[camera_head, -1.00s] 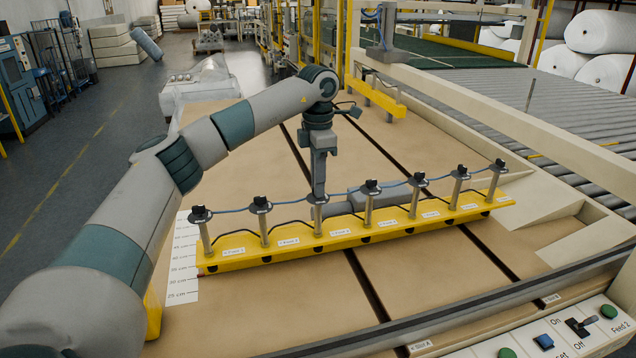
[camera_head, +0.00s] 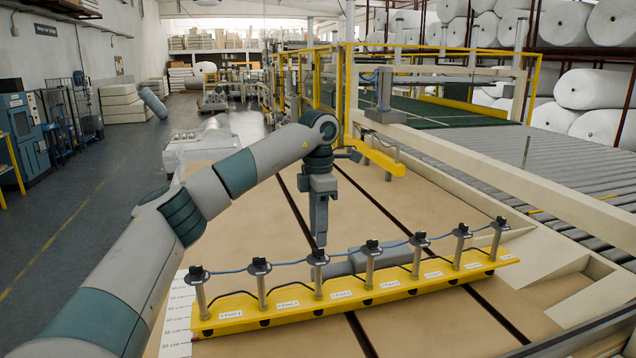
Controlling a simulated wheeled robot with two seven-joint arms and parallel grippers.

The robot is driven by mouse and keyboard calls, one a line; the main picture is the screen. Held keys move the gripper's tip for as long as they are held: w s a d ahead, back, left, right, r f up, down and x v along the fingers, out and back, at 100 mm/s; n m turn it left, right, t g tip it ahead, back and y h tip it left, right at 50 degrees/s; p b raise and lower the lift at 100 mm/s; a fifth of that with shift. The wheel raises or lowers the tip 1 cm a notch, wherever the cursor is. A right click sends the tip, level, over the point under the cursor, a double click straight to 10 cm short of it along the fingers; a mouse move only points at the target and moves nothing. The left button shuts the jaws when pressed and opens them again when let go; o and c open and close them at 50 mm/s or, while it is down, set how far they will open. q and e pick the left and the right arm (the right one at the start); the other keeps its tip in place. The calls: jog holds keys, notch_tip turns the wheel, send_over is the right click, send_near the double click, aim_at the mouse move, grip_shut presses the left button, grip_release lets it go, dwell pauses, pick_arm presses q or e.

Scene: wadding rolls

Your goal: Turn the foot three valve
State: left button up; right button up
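A yellow bar (camera_head: 250,322) carries a row of upright metal posts, each topped by a black valve knob on a round disc. White labels run along the bar. The one reading Foot 3 (camera_head: 341,295) is just right of the third post from the left. That post bears the third valve (camera_head: 318,257), with an arrow-like mark on the label towards it. My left gripper (camera_head: 320,241) points straight down just above this valve's knob, apparently with a small gap. Its fingers are seen edge-on, so their opening is unclear. My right gripper is out of view.
Neighbouring valves (camera_head: 259,266) and (camera_head: 371,247) stand close on both sides. A thin blue hose (camera_head: 288,264) links the posts. A grey cylinder (camera_head: 372,261) lies behind the bar. The tan table (camera_head: 240,240) behind has free room. A roller conveyor (camera_head: 500,145) is at right.

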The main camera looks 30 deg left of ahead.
pick_arm(q)
notch_tip(320, 180, up, 14)
jog(key=shift+f, duration=0.15)
dwell(0.4)
dwell(0.5)
